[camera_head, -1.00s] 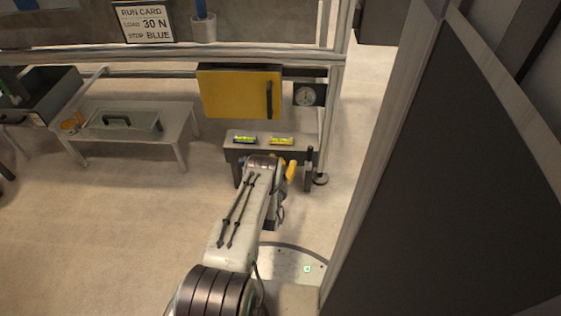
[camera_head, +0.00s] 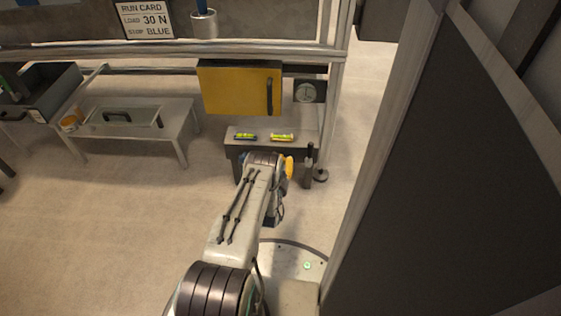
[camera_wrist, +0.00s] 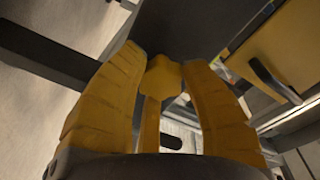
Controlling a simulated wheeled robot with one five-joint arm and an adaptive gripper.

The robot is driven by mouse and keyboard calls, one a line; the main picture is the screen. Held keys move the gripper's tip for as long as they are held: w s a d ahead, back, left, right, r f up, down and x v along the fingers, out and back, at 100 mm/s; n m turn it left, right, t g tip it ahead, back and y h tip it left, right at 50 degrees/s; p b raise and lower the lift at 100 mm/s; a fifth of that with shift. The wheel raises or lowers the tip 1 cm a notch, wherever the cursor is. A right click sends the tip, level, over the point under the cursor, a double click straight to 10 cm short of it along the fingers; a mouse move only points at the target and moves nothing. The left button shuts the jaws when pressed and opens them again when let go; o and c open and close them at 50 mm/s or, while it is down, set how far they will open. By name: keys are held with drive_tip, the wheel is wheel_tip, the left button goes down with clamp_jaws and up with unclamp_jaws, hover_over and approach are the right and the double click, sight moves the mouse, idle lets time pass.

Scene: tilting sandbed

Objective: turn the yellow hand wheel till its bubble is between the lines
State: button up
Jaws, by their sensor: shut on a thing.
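In the wrist view my gripper (camera_wrist: 163,62) is shut on the yellow hand wheel (camera_wrist: 162,80), with a ribbed finger on each side of it. In the head view my arm's end is at the front of a small grey bench (camera_head: 235,152). A yellow part (camera_head: 289,168) shows just right of it; I cannot tell whether it is wheel or finger. Two yellow-green vials lie on the bench top, a left vial (camera_head: 245,136) and a right vial (camera_head: 282,137). Their bubbles and lines are too small to read. My arm hides much of the bench front.
A post (camera_head: 338,90) and a large dark panel (camera_head: 470,180) stand on the right. A low table (camera_head: 185,115) stands left, with open floor before it.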

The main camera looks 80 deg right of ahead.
drive_tip(key=shift+d+r+n, duration=0.1)
drive_tip(key=shift+n, duration=0.3)
drive_tip(key=n, duration=0.3)
drive_tip(key=shift+h, duration=0.3)
drive_tip(key=shift+w+r+n, duration=0.1)
drive_tip(key=shift+n, duration=1.8)
drive_tip(key=shift+d, duration=0.1)
drive_tip(key=o, duration=1.2)
drive_tip(key=shift+c, duration=0.2)
drive_tip(key=r, duration=0.8)
drive_tip(key=shift+w+r, duration=0.2)
drive_tip(key=shift+r, duration=0.05)
drive_tip(key=shift+s+r, duration=0.1)
drive_tip(key=shift+r, duration=0.6)
